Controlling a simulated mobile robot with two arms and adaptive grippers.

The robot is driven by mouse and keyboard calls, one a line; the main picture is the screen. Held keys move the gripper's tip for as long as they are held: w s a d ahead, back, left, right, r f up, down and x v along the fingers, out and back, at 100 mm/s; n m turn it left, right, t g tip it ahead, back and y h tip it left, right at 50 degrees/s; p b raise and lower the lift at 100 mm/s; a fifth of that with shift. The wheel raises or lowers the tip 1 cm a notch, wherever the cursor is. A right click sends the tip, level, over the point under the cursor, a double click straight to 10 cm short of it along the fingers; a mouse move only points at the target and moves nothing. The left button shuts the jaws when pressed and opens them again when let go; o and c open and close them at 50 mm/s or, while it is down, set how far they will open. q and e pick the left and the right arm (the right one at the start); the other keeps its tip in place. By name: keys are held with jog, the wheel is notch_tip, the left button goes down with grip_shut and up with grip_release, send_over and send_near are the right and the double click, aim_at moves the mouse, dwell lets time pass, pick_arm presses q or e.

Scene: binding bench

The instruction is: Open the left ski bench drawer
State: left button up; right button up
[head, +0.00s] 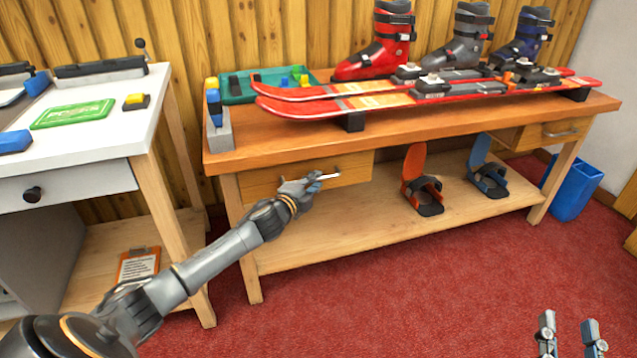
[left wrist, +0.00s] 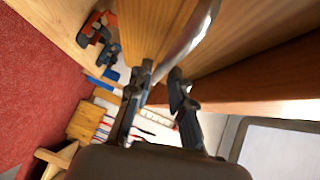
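The left ski bench drawer (head: 353,168) has a light wooden front under the left part of the bench top and looks shut. Its pale metal handle (head: 328,176) is partly hidden by my left gripper (head: 312,181). In the left wrist view, the handle (left wrist: 192,38) runs down towards the gap between the fingertips of my left gripper (left wrist: 161,76). These fingers stand apart, one on each side of the handle's line; I cannot tell whether they touch it. My right gripper (head: 571,338) is open and empty over the red carpet, far from the drawer.
The ski bench (head: 300,144) carries red skis (head: 330,102), several ski boots and a green tray (head: 265,92). Two bindings stand on its lower shelf. A white-topped bench (head: 110,88) stands at left, a blue bin (head: 572,188) at right. The carpet in front is clear.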

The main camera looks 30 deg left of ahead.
pick_arm(q)
jog(key=shift+w+a+f, duration=0.1)
jog(key=shift+w+f, duration=0.1)
jog(key=shift+w, duration=1)
pick_arm(e)
jog(key=shift+s+a+r+t+y, duration=0.1)
jog(key=shift+s+r+t+y, duration=0.15)
jog(key=shift+r+t, duration=0.35)
jog(key=shift+s+r+t+y, duration=0.25)
jog(key=shift+r+t, duration=0.05)
jog(key=shift+r, duration=0.6)
pick_arm(q)
grip_shut()
